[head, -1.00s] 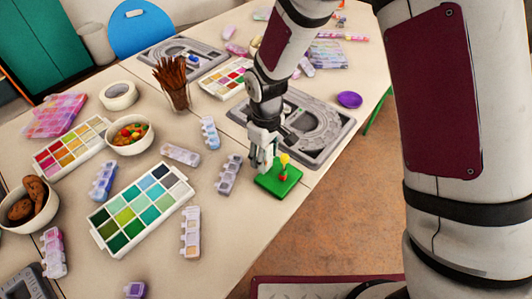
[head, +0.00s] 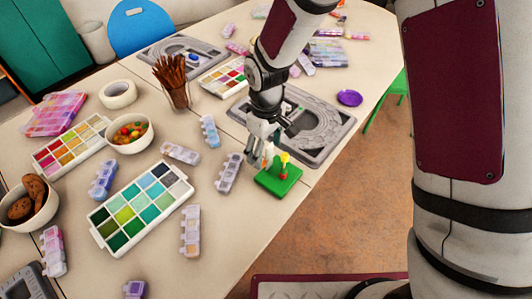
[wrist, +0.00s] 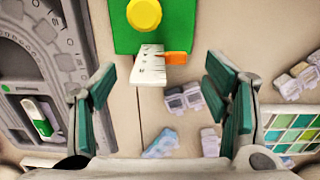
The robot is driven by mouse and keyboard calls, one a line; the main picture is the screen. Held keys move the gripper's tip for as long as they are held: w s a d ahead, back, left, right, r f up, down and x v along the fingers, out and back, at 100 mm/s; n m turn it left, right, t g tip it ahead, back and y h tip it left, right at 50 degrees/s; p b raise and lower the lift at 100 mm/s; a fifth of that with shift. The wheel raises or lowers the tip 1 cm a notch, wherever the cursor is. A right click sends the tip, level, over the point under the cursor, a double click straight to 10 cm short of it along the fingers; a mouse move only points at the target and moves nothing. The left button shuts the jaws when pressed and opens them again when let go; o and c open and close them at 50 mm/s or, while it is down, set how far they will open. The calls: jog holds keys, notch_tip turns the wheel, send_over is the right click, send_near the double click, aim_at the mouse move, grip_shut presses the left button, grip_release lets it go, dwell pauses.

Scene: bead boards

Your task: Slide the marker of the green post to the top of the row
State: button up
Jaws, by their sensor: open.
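The green post's square base (head: 278,178) stands on the table near its right edge, with a yellow knob (head: 285,158) on it. In the wrist view the base (wrist: 125,38) is at the top, with the round yellow knob (wrist: 144,15). A white strip (wrist: 150,68) with dark marks is at the base's near edge. An orange marker (wrist: 176,58) sticks out to the strip's right. My gripper (wrist: 161,82) is open; its dark green finger pads are wide apart, left and right of the strip, touching nothing. In the head view my gripper (head: 263,158) is beside the base's back left.
A grey track board (head: 325,140) lies behind the base. Clear bead boxes (head: 229,172) lie to the left, and a green paint palette (head: 142,207) is farther left. The table's right edge is close to the base; the table in front of it is bare.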

aim_at(266, 159)
jog(key=r, duration=1)
jog(key=shift+d, duration=0.2)
jog(key=s+d+r+m+t+p, duration=0.2)
jog(key=s+d+r+m, duration=0.45)
jog(key=d+r, duration=0.65)
jog(key=s+d+r+m+t, duration=0.1)
jog(key=s+d+r+m, duration=0.1)
jog(key=s, duration=0.6)
jog(key=s+d+r+m+t+p, duration=0.1)
jog(key=s+d+r, duration=0.3)
jog(key=s, duration=0.4)
jog(key=shift+s+d+r+m, duration=0.3)
jog(key=shift+m, duration=0.15)
